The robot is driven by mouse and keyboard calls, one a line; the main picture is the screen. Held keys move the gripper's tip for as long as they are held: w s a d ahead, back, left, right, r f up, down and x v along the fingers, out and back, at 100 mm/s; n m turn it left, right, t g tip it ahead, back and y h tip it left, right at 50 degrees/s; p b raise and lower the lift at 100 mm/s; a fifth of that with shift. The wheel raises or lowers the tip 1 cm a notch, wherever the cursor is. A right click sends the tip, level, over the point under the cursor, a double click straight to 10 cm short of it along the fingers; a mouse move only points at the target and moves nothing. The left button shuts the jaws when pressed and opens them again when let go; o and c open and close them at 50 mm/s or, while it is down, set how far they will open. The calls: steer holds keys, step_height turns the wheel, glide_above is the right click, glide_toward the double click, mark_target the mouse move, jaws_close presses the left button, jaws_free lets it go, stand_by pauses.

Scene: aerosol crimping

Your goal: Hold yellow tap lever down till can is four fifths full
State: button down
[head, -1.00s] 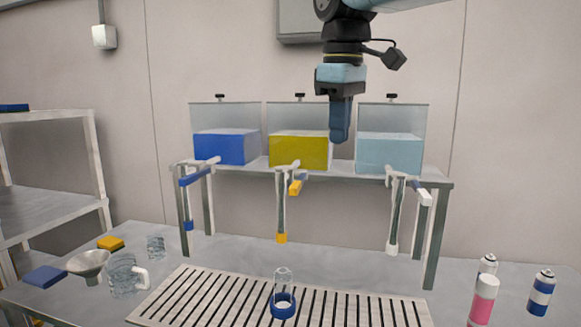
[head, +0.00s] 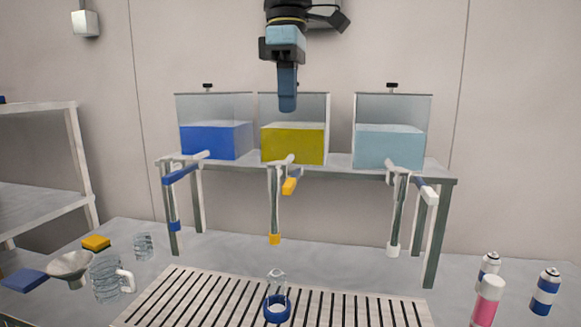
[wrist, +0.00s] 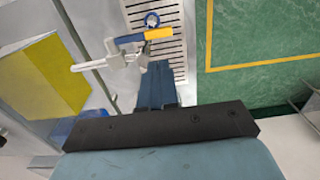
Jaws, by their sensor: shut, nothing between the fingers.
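The yellow tap lever (head: 290,186) sticks out from the tap under the middle tank (head: 294,144), which holds yellow liquid. It also shows in the wrist view (wrist: 159,33), just beyond my fingertips. The tap's yellow-tipped spout (head: 274,239) hangs above the slatted drip tray (head: 190,300). A clear can in a blue ring holder (head: 277,309) stands on the tray below and looks empty. My gripper (head: 287,108) is shut and empty, pointing down in front of the middle tank, above the lever and apart from it. It shows in the wrist view (wrist: 156,68).
A blue-liquid tank (head: 216,141) and a pale-liquid tank (head: 390,147) flank the middle one, each with its own lever. A funnel (head: 70,266) and a jug (head: 106,278) stand left. A pink can (head: 487,302) and striped cans stand right.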

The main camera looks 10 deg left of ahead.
mark_target(288, 182)
step_height(288, 182, down, 13)
steer(key=shift+r, duration=0.2)
stand_by(0.3)
